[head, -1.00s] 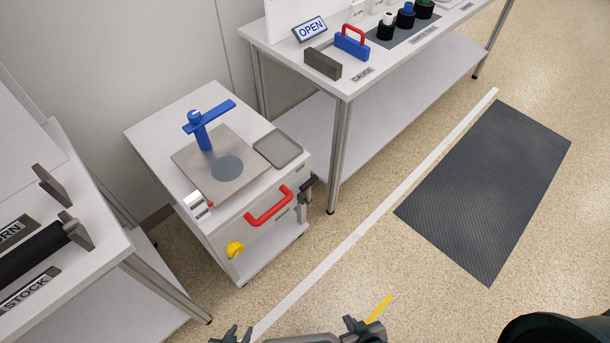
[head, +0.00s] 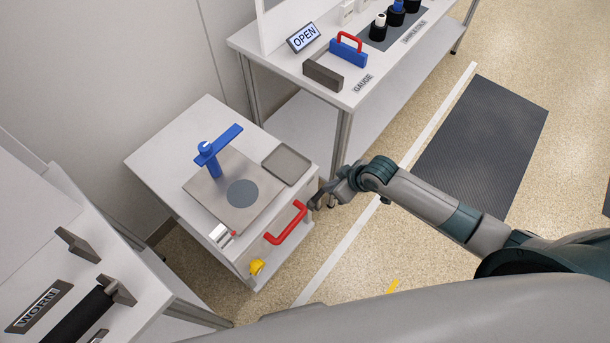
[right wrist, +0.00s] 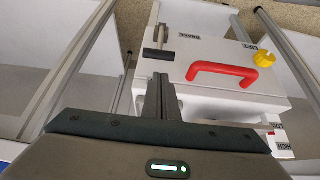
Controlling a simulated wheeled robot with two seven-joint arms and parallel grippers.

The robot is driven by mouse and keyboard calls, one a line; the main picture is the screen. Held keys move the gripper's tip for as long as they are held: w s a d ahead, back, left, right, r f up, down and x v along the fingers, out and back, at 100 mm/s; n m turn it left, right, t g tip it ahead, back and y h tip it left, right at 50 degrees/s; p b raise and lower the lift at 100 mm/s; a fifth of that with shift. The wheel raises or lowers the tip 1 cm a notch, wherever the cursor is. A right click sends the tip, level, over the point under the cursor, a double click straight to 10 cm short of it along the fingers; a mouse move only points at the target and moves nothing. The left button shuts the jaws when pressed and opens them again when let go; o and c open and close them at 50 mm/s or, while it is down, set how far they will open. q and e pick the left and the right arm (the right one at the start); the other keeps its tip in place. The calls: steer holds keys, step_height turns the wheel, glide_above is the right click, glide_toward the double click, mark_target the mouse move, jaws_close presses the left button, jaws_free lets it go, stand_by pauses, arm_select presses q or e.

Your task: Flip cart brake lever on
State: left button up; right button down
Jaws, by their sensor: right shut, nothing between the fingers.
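The white cart (head: 160,150) stands left of centre in the head view, with a red handle (head: 286,224) and a yellow knob (head: 257,267) on its front. In the right wrist view a dark lever on a metal bracket (right wrist: 159,52) sits on the cart front beside the BRAKE label (right wrist: 188,38), left of the red handle (right wrist: 222,71). My right gripper (head: 320,201) is shut and empty at the cart's right front corner and hides the lever in the head view. In the wrist view its fingertips (right wrist: 160,80) are just below the lever; contact cannot be told. My left gripper is not in view.
A table (head: 395,72) with an OPEN sign (head: 303,37) and a blue gauge with a red handle stands behind and right of the cart, its leg close to my right gripper. Another table is at lower left. The floor with a dark mat (head: 480,140) is clear.

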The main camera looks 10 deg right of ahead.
mark_target(319, 194)
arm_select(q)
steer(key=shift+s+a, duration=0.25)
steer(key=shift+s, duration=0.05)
arm_select(e)
steer(key=shift+r, duration=0.5)
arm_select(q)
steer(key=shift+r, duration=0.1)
arm_select(e)
steer(key=x, duration=0.8)
steer(key=shift+p, duration=0.35)
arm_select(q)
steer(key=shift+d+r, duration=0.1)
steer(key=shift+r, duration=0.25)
arm_select(e)
steer(key=shift+x, duration=1.05)
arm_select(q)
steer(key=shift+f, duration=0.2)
arm_select(e)
steer(key=shift+s+d+f, duration=0.1)
steer(key=shift+s+f, duration=0.05)
